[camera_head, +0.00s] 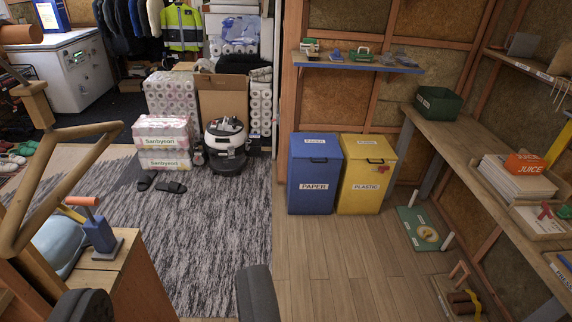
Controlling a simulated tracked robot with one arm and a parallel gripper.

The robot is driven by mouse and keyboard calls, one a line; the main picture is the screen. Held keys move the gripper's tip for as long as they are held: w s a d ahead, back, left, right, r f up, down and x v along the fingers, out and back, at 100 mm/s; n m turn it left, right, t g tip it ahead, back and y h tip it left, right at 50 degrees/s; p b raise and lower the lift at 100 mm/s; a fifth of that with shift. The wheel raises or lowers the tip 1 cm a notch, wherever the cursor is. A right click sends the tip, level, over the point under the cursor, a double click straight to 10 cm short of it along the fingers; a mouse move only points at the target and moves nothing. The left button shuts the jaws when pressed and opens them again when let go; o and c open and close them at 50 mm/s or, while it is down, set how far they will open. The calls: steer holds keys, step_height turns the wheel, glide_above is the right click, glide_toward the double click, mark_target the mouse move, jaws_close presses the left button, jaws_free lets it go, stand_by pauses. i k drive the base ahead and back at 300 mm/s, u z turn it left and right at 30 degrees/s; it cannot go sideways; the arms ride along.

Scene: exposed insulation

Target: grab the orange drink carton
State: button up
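The orange drink carton (525,164), marked JUICE, lies on top of a white stack (508,181) on the long workbench at the right. My gripper (172,300) shows at the bottom edge, left of centre, as two dark fingers set wide apart. No object is seen held between them; their lower parts are cut off by the frame. The gripper is far from the carton, which is across the room to the right.
A blue PAPER bin (314,178) and a yellow PLASTIC bin (364,180) stand by the back wall. A green crate (438,104) sits on the workbench (443,137). A green board (420,230) lies on the floor near the bench. The wooden floor (335,265) in the middle is clear.

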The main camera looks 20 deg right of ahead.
mark_target(530, 164)
steer(key=z, duration=0.15)
steer(key=i, duration=1.3)
steer(key=z, duration=0.6)
steer(key=i, duration=1.3)
steer(key=z, duration=1.05)
steer(key=i, duration=1.2)
steer(key=z, duration=0.4)
